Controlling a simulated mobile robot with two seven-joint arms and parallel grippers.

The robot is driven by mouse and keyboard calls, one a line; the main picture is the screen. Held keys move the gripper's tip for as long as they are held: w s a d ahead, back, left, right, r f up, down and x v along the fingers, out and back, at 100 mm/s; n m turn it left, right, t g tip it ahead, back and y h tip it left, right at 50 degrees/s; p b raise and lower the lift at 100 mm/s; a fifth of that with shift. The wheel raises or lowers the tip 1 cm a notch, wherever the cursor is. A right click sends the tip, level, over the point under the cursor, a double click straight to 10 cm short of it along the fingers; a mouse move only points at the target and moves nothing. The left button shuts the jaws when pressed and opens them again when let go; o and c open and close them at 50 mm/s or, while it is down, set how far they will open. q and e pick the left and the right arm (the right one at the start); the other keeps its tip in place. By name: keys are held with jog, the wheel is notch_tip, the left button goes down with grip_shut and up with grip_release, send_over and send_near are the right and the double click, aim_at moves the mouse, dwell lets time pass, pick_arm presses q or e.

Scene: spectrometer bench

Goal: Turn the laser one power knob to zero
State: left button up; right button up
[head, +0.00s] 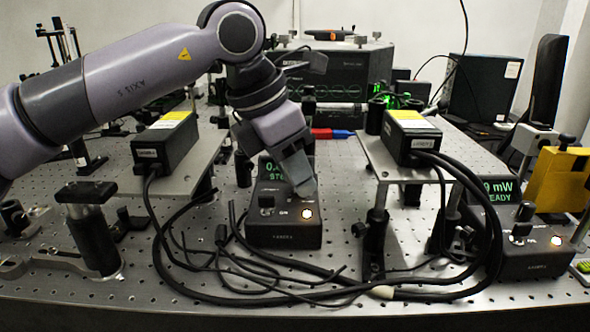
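A black laser control box (284,234) stands on the bench in the middle. The fingers cover part of the display and the panel behind the button. Any knob there is hidden, and I cannot tell whether they touch or hold one. My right gripper is out of view.
A second control box (532,262) stands at the right, its display reading 9 mW, READY. Laser heads (165,140) (411,138) sit on raised plates at either side. Black cables (340,297) loop across the bench front. A post (92,240) stands at the left.

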aim_at(277, 201)
pick_arm(q)
jog(key=v, duration=0.7)
jog(key=shift+p, duration=0.45)
jog(key=shift+s, duration=0.1)
